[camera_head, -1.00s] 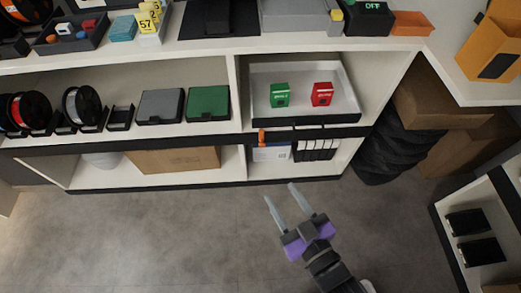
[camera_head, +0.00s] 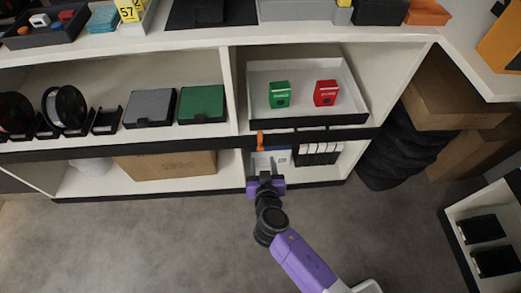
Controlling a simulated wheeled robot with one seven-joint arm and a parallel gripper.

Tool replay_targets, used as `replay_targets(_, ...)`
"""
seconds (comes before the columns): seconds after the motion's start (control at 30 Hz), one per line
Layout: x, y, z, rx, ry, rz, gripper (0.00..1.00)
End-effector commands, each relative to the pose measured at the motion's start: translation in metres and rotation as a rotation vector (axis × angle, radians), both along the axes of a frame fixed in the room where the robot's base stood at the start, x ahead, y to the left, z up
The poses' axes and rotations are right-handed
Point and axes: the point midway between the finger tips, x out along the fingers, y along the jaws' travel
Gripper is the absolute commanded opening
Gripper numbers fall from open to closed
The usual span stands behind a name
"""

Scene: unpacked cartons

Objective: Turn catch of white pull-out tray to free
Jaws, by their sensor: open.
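The white pull-out tray (camera_head: 318,107) sits on the middle shelf, with a dark front edge and raised walls. It holds a green box (camera_head: 280,94) and a red box (camera_head: 326,93). A small orange catch (camera_head: 260,139) hangs upright below the tray's front left corner, at the dark shelf edge. My gripper (camera_head: 266,164) is open, in front of the lower compartment and just below the catch. I see no contact with the catch. The fingers partly overlap the view of a white card, so their exact gap is hard to see.
On the lower shelf, a row of black-and-white binders (camera_head: 319,153) stands right of my gripper and a cardboard box (camera_head: 165,165) lies left. Black tyres (camera_head: 393,145) are stacked at right. A grey case (camera_head: 150,108) and green case (camera_head: 202,104) sit left of the divider. The floor in front is clear.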

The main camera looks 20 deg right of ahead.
Motion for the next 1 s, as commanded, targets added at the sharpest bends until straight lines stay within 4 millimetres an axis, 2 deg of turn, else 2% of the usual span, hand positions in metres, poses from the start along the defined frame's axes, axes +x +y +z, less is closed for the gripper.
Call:
replay_targets(0.5,0.060,-0.019,-0.026,0.004,-0.002,-0.001,0.46)
replay_targets(0.9,0.066,-0.021,-0.029,0.004,-0.001,0.000,0.46)
replay_targets(1.0,0.066,-0.021,-0.028,0.004,-0.001,0.002,0.26)
